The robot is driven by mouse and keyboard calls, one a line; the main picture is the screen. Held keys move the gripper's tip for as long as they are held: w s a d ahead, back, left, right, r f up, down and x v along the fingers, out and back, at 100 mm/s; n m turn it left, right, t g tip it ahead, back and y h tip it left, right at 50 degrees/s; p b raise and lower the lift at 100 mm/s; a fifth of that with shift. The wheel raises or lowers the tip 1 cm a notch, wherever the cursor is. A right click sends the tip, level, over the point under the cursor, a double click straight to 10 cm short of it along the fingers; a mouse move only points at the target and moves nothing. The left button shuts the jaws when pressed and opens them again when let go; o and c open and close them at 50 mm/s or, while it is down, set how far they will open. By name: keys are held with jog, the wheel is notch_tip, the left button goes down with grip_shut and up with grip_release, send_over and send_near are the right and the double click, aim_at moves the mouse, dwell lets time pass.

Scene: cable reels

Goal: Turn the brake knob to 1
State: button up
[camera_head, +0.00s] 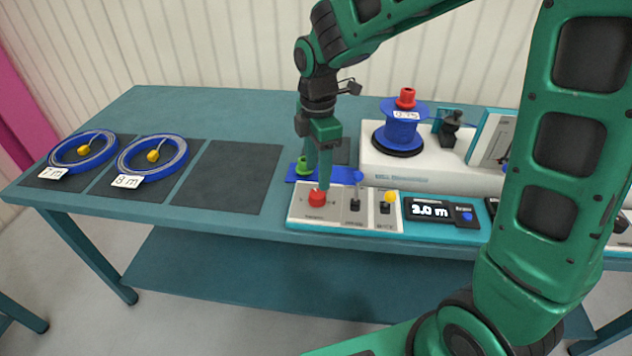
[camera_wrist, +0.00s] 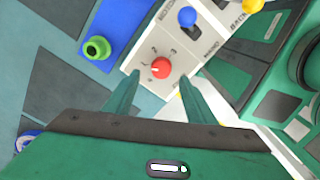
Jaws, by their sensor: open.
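The red knob (camera_head: 317,198) sits on the left part of a pale control panel (camera_head: 300,215). In the wrist view the knob (camera_wrist: 160,68) has small printed numbers around it; a 2 and a 3 are readable, the others are unclear. A pale mark shows on its face, but its exact setting is hard to read. My gripper (camera_head: 316,181) points down over the knob. In the wrist view my gripper (camera_wrist: 159,79) is open, with one finger on each side of the knob and gaps visible. Whether a finger touches it I cannot tell.
A blue plate with a green knob (camera_wrist: 97,48) lies beside the panel. The panel also has a blue-topped lever (camera_wrist: 187,17) and a yellow-topped one (camera_head: 390,197). A blue reel (camera_head: 402,130) stands behind; coiled cables (camera_head: 153,155) lie at left.

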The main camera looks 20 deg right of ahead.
aim_at(317, 192)
jog(key=shift+r, duration=2.1)
